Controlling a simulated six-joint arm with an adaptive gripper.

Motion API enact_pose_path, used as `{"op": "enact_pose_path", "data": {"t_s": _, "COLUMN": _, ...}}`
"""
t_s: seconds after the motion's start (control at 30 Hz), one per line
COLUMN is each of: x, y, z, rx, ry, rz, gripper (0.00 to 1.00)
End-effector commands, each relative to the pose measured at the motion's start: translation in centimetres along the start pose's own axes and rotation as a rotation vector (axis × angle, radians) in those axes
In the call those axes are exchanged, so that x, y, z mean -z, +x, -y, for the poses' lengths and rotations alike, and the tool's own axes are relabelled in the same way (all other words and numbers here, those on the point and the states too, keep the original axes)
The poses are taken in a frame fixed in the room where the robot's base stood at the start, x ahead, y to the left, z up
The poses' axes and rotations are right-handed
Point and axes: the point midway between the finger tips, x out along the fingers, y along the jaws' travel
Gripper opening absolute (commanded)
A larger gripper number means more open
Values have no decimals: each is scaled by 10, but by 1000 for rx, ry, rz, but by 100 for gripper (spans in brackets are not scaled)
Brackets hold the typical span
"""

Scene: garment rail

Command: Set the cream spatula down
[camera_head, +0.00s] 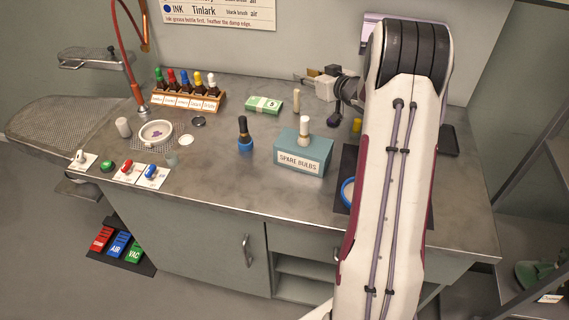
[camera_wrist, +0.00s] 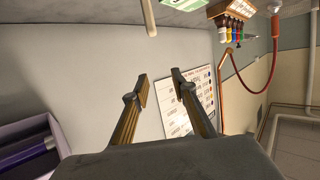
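My gripper (camera_wrist: 160,88) is open in the wrist view, with a clear gap and nothing between its fingertips. In the head view my gripper (camera_head: 305,77) is small, beside the upper arm and above the back of the bench. A slim cream stick (camera_head: 297,100) stands upright on the bench just below it in the picture. A cream stick also shows at the top of the wrist view (camera_wrist: 149,17), apart from the fingers. It may be the cream spatula, but its shape is too small to tell.
A teal spare bulbs box (camera_head: 302,156), a dark bottle with a blue base (camera_head: 244,135) and a green banknote-like stack (camera_head: 264,105) stand on the bench (camera_head: 215,180). A dropper rack (camera_head: 188,98) is at the back left. My arm hides part of the right side.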

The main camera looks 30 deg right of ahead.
Motion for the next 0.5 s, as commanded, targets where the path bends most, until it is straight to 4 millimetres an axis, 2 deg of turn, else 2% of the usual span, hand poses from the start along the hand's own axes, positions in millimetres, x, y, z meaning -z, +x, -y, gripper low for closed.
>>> {"op": "enact_pose_path", "data": {"t_s": 0.23, "x": 22, "y": -5, "z": 10, "rx": -43, "ry": -25, "rz": 14, "gripper": 26}}
{"op": "enact_pose_path", "data": {"t_s": 0.5, "x": 64, "y": -28, "z": 34, "rx": -144, "ry": -64, "rz": 58, "gripper": 26}}
